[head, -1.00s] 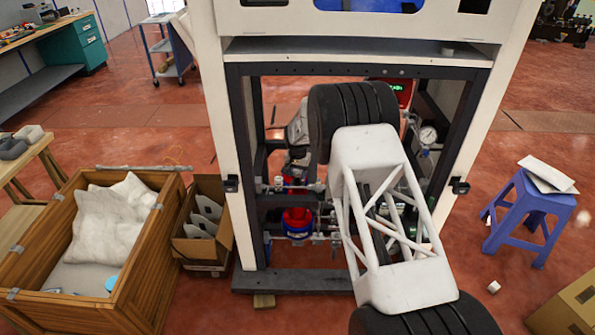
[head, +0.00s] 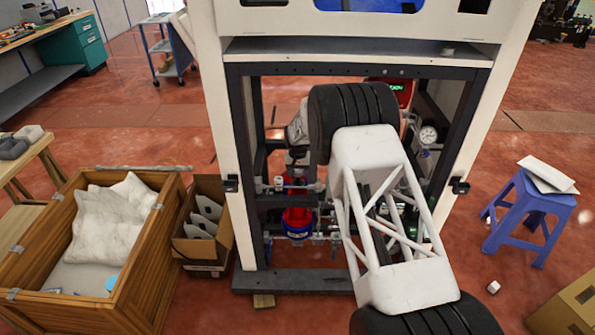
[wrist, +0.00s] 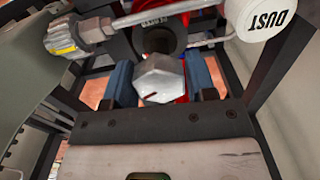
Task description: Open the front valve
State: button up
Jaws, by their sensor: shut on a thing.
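In the wrist view, my gripper (wrist: 159,82) has its two blue fingers on either side of a silver faceted knob (wrist: 164,74), shut on it. The knob carries a short dark red mark near its lower left edge and sits in front of a dark round fitting (wrist: 158,37), apparently the valve. In the head view, my arm reaches into the dark frame of the machine. The knob and my fingertips are too small and hidden to make out there. A red and blue round part (head: 297,222) shows low in the frame.
A pipe with a metal fitting (wrist: 75,40) and a white "DUST" cap (wrist: 268,20) are close to my fingers. The frame's dark posts (head: 240,165) bound the opening. A pressure gauge (head: 428,135) is at right. A cardboard box (head: 224,243) and wooden crate (head: 150,285) stand at left.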

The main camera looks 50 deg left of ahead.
jog(key=shift+a+n, duration=0.1)
jog(key=shift+n, duration=0.2)
dwell(0.4)
jog(key=o, duration=0.9)
jog(key=shift+r, duration=0.2)
jog(key=shift+r, duration=3.3)
